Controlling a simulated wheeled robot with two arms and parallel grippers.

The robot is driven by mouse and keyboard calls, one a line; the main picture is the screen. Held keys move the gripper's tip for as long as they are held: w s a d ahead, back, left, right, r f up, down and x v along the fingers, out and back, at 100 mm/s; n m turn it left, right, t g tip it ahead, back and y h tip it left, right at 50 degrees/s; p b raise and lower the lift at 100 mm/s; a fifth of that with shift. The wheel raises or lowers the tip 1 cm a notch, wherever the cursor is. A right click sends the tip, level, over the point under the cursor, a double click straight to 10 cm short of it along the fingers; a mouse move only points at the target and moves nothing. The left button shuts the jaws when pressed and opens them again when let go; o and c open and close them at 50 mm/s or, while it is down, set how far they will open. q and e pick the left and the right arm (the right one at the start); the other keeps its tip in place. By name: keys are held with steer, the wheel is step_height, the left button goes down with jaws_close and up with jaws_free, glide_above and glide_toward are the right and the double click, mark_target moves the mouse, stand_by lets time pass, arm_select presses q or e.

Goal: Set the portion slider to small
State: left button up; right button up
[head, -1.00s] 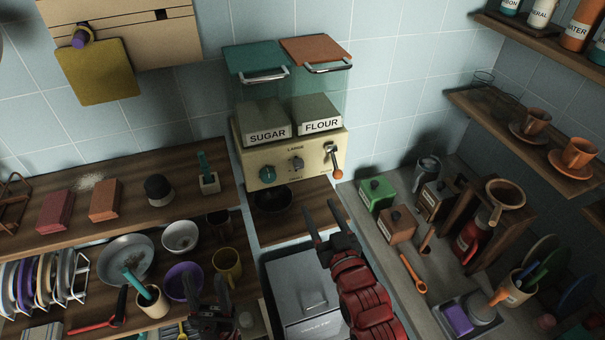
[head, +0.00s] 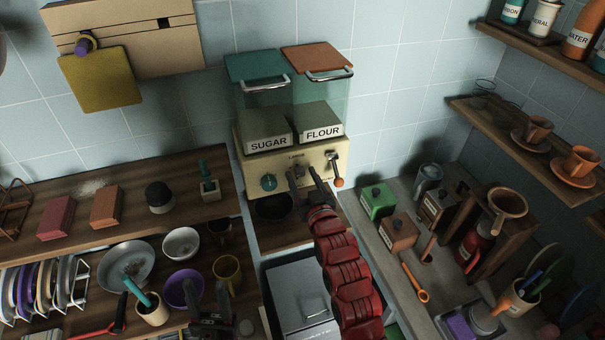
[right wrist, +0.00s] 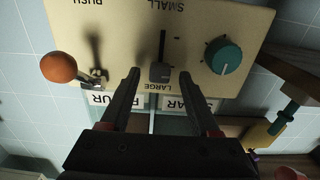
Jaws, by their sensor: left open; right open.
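The cream dispenser (head: 327,163) has a sugar and a flour hopper on top. Its portion slider is a grey knob (right wrist: 160,73) in a vertical slot, at the end marked LARGE; the SMALL mark is at the other end. The right wrist view shows the panel upside down. My right gripper (right wrist: 158,80) is open, with one finger on each side of the knob; whether they touch it is unclear. In the head view my right gripper (head: 304,178) partly covers the slider. My left gripper (head: 209,300) is open and empty, low by the mugs.
A teal dial (right wrist: 223,57) and an orange-ended lever (right wrist: 60,67) flank the slider. A dark bowl (head: 272,206) stands under the dispenser. A green box (head: 377,197) and other containers stand to the right; mugs and bowls stand to the left.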

steer(key=shift+w, duration=0.1)
steer(key=shift+c, duration=0.3)
jaws_close()
stand_by(0.9)
steer(key=shift+f, duration=0.15)
